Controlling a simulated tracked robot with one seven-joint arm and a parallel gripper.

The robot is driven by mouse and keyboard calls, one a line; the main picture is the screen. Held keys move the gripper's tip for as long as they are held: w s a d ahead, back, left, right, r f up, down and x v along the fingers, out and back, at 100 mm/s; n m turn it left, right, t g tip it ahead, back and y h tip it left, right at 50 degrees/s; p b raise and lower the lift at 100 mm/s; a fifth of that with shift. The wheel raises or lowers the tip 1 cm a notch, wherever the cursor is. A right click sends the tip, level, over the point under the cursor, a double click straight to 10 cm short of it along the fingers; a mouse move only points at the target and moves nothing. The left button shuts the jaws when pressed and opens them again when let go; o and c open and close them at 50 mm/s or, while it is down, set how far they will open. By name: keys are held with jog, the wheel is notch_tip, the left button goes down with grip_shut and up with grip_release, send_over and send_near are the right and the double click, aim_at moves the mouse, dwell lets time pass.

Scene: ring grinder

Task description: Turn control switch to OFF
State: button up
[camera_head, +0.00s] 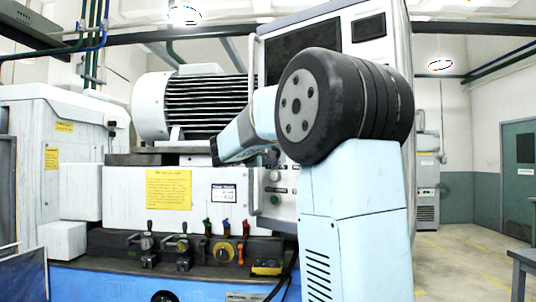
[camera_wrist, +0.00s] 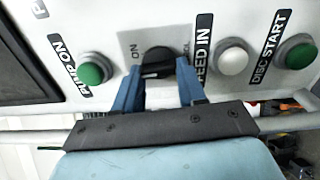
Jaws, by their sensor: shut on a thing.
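The control switch (camera_wrist: 157,57) is a black rotary knob on the white control panel. An ON label shows to its left in the wrist view, and part of another label shows on its right, too cut off to read. My gripper (camera_wrist: 159,74) is at the knob, with one blue finger on each side, shut on it. In the head view my gripper (camera_head: 272,157) reaches the lower part of the upright control panel (camera_head: 283,180). The switch is hidden there behind my arm.
A green PUMP ON button (camera_wrist: 90,71) is left of the knob. A white FEED IN button (camera_wrist: 232,59) and a green DISC START button (camera_wrist: 297,54) are right of it. A rail (camera_wrist: 40,136) runs below. A motor (camera_head: 205,103) stands left of the panel.

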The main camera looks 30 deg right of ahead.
jog(key=n, duration=0.6)
jog(key=shift+f, duration=0.3)
dwell(0.4)
jog(key=o, duration=0.9)
jog(key=shift+w, duration=0.15)
jog(key=shift+c, duration=0.2)
jog(key=shift+o, duration=1)
jog(key=v, duration=1.3)
jog(key=shift+s+a, duration=0.25)
jog(key=shift+a, duration=0.1)
